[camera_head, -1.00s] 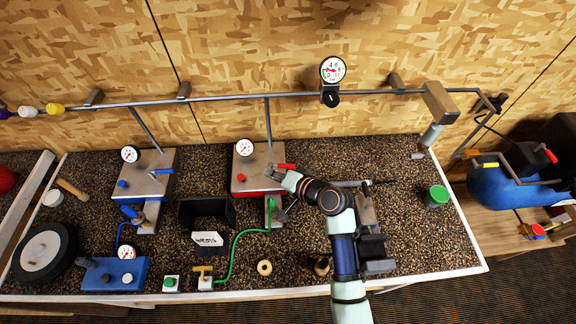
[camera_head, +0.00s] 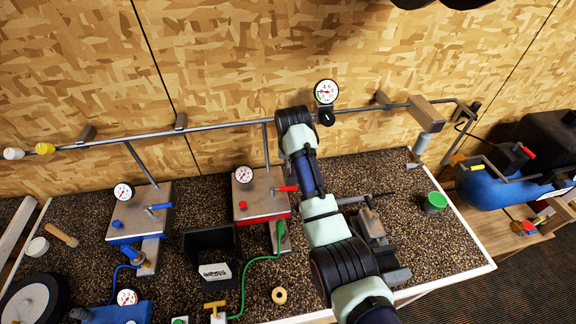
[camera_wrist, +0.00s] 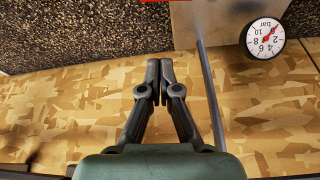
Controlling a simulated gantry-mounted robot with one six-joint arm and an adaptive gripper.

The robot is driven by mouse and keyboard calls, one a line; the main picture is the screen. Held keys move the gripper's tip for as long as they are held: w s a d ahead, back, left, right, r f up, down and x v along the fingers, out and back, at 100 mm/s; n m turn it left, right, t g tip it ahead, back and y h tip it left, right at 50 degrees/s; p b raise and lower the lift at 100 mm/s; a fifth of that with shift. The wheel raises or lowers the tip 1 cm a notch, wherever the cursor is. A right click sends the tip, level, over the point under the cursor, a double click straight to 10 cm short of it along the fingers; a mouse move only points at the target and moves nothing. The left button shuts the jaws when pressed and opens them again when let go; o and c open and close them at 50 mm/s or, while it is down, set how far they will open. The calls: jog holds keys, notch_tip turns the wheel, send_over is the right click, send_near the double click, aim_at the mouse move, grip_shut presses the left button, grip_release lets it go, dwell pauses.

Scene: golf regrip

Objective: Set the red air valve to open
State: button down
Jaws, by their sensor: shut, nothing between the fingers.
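The red air valve lever (camera_head: 286,188) sticks out to the right on the station plate (camera_head: 255,178) with the red front, in the head view. A white pressure gauge (camera_head: 243,175) stands on that plate, and it also shows in the wrist view (camera_wrist: 265,41). My gripper (camera_wrist: 160,66) is shut and empty, seen in the wrist view in front of the wood-chip wall, beside a grey pipe. A red piece (camera_wrist: 250,2) is cut off at the top edge there; I cannot tell what part it is. In the head view my arm hides the gripper.
A second station with a blue lever (camera_head: 160,206) stands to the left. A grey pipe rail (camera_head: 220,127) runs along the wall. A black box (camera_head: 210,245), green hose (camera_head: 262,258) and clamp-like fixture (camera_head: 375,235) occupy the bench. A green-lidded can (camera_head: 435,202) stands at right.

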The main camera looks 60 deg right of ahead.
notch_tip(320, 180, down, 7)
jog(key=a, duration=0.1)
jog(key=shift+s+a, duration=0.25)
jog(key=shift+s, duration=0.1)
